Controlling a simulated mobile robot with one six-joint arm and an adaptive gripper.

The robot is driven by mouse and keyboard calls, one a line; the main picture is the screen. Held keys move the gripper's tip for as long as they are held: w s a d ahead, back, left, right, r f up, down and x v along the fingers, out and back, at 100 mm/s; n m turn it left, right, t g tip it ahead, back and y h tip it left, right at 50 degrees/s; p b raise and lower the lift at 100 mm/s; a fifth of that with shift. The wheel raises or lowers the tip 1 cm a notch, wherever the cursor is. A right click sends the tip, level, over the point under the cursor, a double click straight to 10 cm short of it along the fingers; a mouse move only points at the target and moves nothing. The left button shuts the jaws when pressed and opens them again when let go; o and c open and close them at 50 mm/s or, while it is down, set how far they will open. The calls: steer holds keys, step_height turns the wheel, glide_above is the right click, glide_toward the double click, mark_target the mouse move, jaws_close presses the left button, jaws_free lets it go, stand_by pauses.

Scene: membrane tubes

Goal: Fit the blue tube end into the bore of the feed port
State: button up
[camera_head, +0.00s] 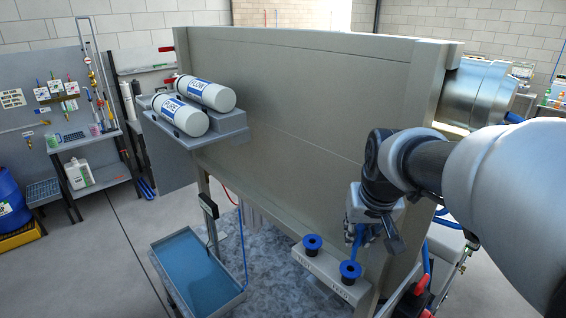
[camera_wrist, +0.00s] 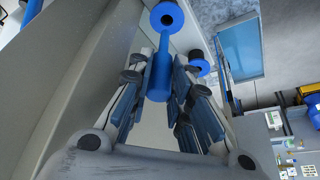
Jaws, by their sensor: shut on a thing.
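My gripper (camera_head: 365,228) is shut on the blue tube end (camera_head: 357,243), whose thick part sits between the finger pads in the wrist view (camera_wrist: 160,76). Its thin tip points at one of two blue-rimmed ports on a pale block (camera_head: 331,281). That nearer port (camera_head: 350,270) shows at the top of the wrist view (camera_wrist: 167,15). The tip overlaps its rim there; I cannot tell whether it is in the bore or only above it. The other port (camera_head: 313,242) shows to the right in the wrist view (camera_wrist: 199,65). The block's lettering is too small to read surely.
A large grey panel (camera_head: 315,105) stands right behind my gripper. Two white cylinders (camera_head: 205,92) lie on a bracket at the left. A blue tray (camera_head: 192,268) stands left of the ports. A metal housing (camera_head: 478,92) is at the right.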

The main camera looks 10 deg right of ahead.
mark_target(355, 252)
steer(key=shift+f+b, duration=0.9)
steer(key=shift+f, duration=0.5)
steer(key=shift+f+b, duration=1.85)
steer(key=shift+f, duration=0.05)
stand_by(0.6)
steer(key=o, duration=0.8)
steer(key=shift+o, duration=0.2)
steer(key=v, duration=1.2)
